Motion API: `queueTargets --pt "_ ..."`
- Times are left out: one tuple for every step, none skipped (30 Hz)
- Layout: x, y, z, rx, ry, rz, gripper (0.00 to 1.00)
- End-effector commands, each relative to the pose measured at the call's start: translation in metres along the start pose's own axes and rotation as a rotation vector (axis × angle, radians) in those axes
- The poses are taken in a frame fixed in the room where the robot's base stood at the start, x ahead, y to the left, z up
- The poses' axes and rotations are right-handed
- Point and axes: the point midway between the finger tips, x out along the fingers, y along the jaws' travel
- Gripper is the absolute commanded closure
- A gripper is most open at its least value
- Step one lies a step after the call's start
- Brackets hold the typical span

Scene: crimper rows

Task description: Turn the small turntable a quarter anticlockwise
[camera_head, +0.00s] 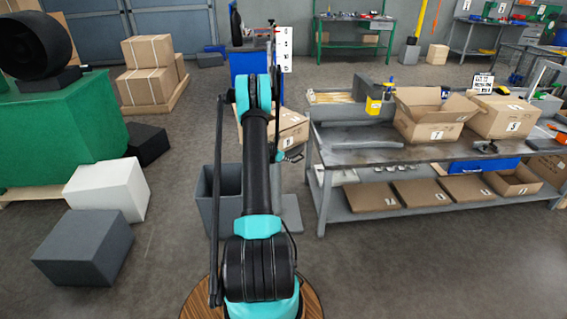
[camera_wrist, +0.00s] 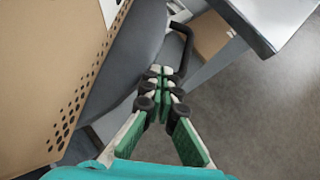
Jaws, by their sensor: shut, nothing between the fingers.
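In the wrist view a grey round-edged platform (camera_wrist: 135,55), which looks like the small turntable, lies under a cardboard box (camera_wrist: 50,70) with rows of dark dots. A dark bent bar (camera_wrist: 184,48) stands out by the platform's edge; its root is partly hidden. My gripper (camera_wrist: 161,73) is shut and empty, its fingertips beside the platform's edge and close to the bar. I cannot tell whether they touch it. In the head view the box (camera_head: 291,126) shows behind my arm, which hides most of the turntable there.
A grey workbench (camera_head: 365,155) with open boxes stands to the right; a grey table corner (camera_wrist: 275,20) is near the gripper in the wrist view. A grey bin (camera_head: 225,185) stands beside my arm. Floor at the front right is clear.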

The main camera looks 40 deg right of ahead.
Motion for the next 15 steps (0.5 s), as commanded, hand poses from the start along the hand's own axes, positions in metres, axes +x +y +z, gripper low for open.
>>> queueTargets --pt "0.004 -0.003 0.004 -0.013 0.000 0.015 1.00" --pt "0.006 -0.003 0.006 -0.022 0.000 0.028 1.00" --pt "0.009 -0.004 0.008 -0.036 0.000 0.042 1.00" --pt "0.011 -0.005 0.010 -0.046 0.000 0.054 1.00" --pt "0.014 -0.006 0.012 -0.055 0.000 0.065 1.00" --pt "0.016 -0.007 0.015 -0.068 -0.001 0.080 1.00" --pt "0.018 -0.007 0.016 -0.068 0.000 0.079 1.00" --pt "0.020 -0.007 0.017 -0.068 0.000 0.078 1.00" --pt "0.023 -0.009 0.020 -0.067 0.000 0.078 1.00" --pt "0.025 -0.010 0.021 -0.067 0.000 0.077 1.00" --pt "0.027 -0.011 0.023 -0.067 0.000 0.076 1.00" --pt "0.029 -0.012 0.026 -0.066 0.000 0.076 1.00" --pt "0.031 -0.012 0.027 -0.066 0.000 0.076 1.00" --pt "0.033 -0.013 0.029 -0.066 0.000 0.076 1.00" --pt "0.035 -0.014 0.031 -0.069 0.000 0.079 1.00"
